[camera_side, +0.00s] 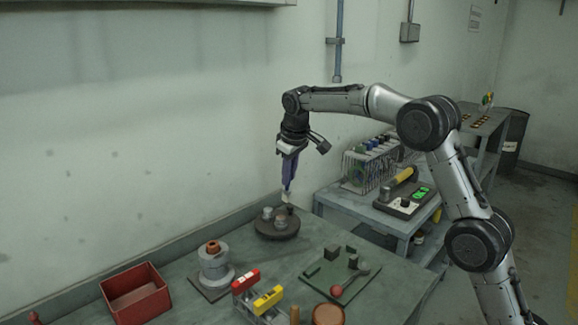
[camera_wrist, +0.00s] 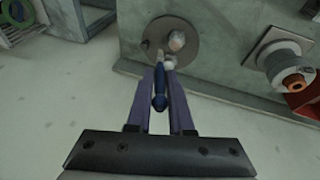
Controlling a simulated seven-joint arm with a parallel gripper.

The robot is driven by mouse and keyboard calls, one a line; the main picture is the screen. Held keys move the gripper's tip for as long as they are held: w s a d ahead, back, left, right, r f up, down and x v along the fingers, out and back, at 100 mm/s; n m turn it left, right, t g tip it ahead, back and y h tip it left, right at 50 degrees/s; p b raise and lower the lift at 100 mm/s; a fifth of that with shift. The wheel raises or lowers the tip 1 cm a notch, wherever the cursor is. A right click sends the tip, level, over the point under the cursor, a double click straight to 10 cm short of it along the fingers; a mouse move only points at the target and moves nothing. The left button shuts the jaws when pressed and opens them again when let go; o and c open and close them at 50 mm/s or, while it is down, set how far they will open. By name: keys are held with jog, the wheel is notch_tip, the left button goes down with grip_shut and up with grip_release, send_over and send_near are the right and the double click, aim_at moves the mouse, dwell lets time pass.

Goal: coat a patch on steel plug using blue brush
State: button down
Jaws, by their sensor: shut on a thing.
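My gripper (camera_side: 289,178) points down and is shut on the blue brush; its two purple fingers (camera_wrist: 160,112) flank the handle in the wrist view. The blue brush (camera_wrist: 159,88) has a dark blue handle and a pale tip (camera_side: 286,197) pointing down at the dark round plate (camera_side: 275,234). Small grey metal pieces (camera_side: 280,221) stand on this plate; the steel plug looks to be one of them, and the wrist view shows a grey plug (camera_wrist: 177,40) just beyond the brush tip. I cannot tell whether the tip touches anything. Any coating on the plug is too small to see.
A grey flanged part with an orange top (camera_side: 213,262) and a red bin (camera_side: 135,292) stand to the left. A green mat (camera_side: 318,280) with small parts lies to the right. A wire rack of bottles (camera_side: 368,165) stands on the bench behind.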

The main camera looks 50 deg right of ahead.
notch_tip(320, 180, down, 2)
jog(key=shift+f, duration=0.25)
jog(key=shift+a+f, duration=0.75)
jog(key=shift+a, duration=1.35)
jog(key=shift+d+r, duration=0.7)
jog(key=shift+r, duration=0.7)
jog(key=shift+d+r, duration=0.7)
jog(key=shift+r, duration=0.65)
jog(key=shift+d+r, duration=0.7)
jog(key=shift+r, duration=0.7)
